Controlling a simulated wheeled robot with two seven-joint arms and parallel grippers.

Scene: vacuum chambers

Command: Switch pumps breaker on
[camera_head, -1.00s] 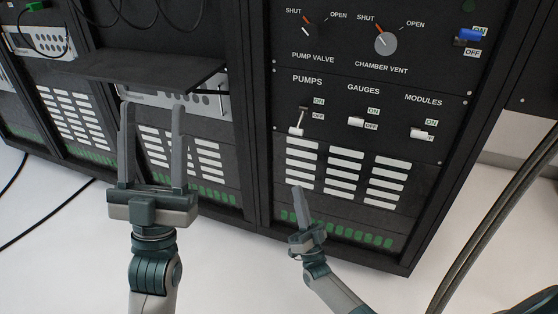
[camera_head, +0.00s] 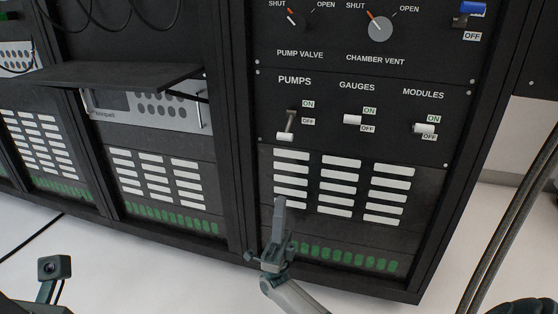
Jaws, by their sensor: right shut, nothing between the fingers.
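The pumps breaker (camera_head: 286,136) is on the black panel under the PUMPS label. Its white-tipped lever points down, with the ON label above and the OFF label at its right. My right gripper (camera_head: 279,202) is shut and empty, its fingers pointing up. In the picture it is below the breaker, over the lower left vent slots, and apart from the lever. My left gripper's fingers are out of the frame.
The gauges breaker (camera_head: 352,119) and modules breaker (camera_head: 424,129) sit to the right. The pump valve knob (camera_head: 292,17) and chamber vent knob (camera_head: 380,29) are above, with a blue-tipped lever (camera_head: 473,9). A dark shelf (camera_head: 120,75) juts out at left. Thick cables (camera_head: 510,215) hang at right.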

